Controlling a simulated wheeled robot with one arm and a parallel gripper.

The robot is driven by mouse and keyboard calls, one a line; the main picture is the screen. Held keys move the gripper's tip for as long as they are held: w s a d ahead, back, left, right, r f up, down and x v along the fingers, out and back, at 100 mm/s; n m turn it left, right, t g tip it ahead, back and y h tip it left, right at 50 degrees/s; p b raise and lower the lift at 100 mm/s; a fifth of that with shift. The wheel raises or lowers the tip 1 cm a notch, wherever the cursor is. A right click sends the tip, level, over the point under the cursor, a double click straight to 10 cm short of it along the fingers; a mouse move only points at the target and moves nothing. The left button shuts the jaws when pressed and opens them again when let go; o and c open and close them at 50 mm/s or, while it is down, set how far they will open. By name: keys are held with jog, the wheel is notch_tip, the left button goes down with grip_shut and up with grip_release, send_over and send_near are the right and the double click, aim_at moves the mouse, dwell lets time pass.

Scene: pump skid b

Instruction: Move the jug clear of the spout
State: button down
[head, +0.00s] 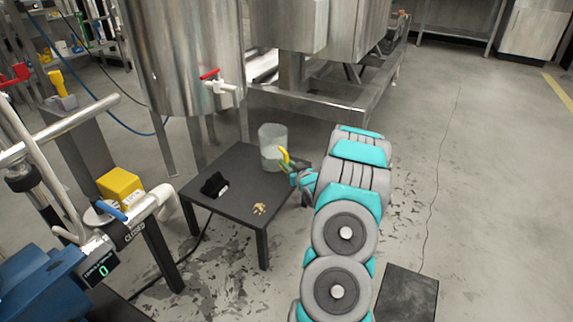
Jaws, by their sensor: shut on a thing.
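The jug (268,148), a translucent grey container with a yellow handle, is at the far right corner of the small dark table. My gripper (286,162) is at the jug's right side, shut on its yellow handle. The jug looks upright; whether its base touches the tabletop is hard to tell. The spout (221,87), a white tap with a red lever, sticks out of the steel tank up and to the left of the jug. In this view the jug is not directly under it. My fingertips are small and partly hidden by my wrist.
The dark table (205,199) also holds a black cloth-like item (213,184) and some small tan bits (260,208). The steel tank (190,50) and its legs stand behind. A yellow box (120,187) and white pipe are left. Open floor lies right of my arm.

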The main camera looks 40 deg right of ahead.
jog(key=shift+c, duration=1)
grip_release()
jog(key=shift+s, duration=0.15)
jog(key=f+v, duration=0.1)
jog(key=v, duration=0.5)
jog(key=shift+s+r, duration=0.35)
jog(key=shift+r, duration=0.2)
jog(key=shift+a, duration=0.2)
dwell(0.4)
